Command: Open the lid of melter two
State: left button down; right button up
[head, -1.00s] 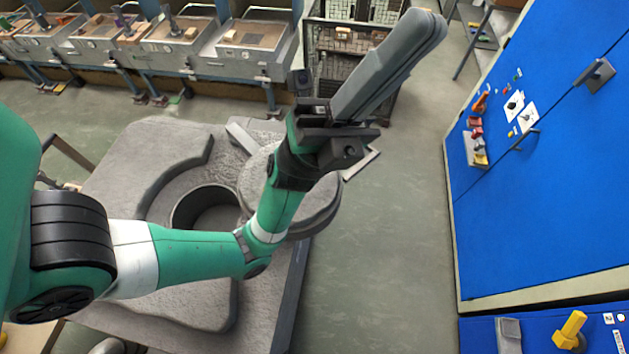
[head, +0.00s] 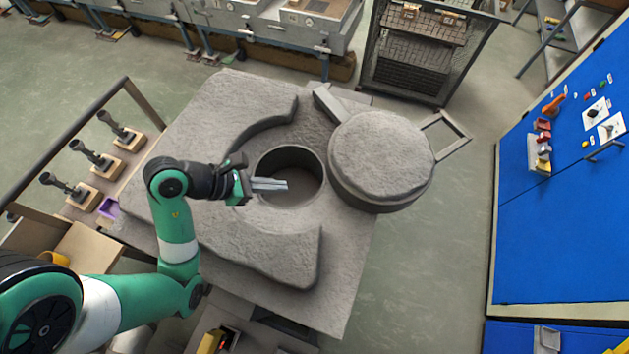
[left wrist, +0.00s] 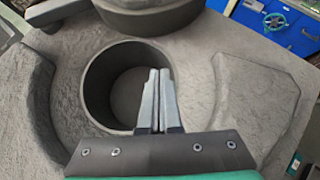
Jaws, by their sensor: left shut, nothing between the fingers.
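The melter (head: 235,105) is a grey rough block with a round dark opening (head: 300,190) in its middle; the opening also shows in the left wrist view (left wrist: 105,75). Its round grey lid (head: 382,155) is swung off to the right of the opening, leaving it uncovered. A frame handle (head: 445,138) sticks out from the lid's far right side. In the left wrist view, part of the lid (left wrist: 150,18) shows at the top. My left gripper (head: 285,185) is shut and empty, over the left part of the opening and apart from the lid. My right gripper is not in view.
A wooden bench with several upright tools (head: 90,155) stands left of the melter. A wire cage (head: 420,55) is at the back. A blue cabinet (head: 550,225) stands at the right, with clear floor (head: 430,260) between.

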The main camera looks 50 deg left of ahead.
aim_at(333, 184)
pick_arm(q)
jog(key=x, duration=0.4)
jog(key=w+r+x, duration=0.1)
jog(key=x, duration=0.3)
jog(key=r+x, duration=0.1)
jog(key=x, duration=0.3)
jog(key=shift+w+d+f, duration=0.15)
jog(key=shift+w+d, duration=0.25)
jog(key=shift+w, duration=0.2)
jog(key=shift+b, duration=0.3)
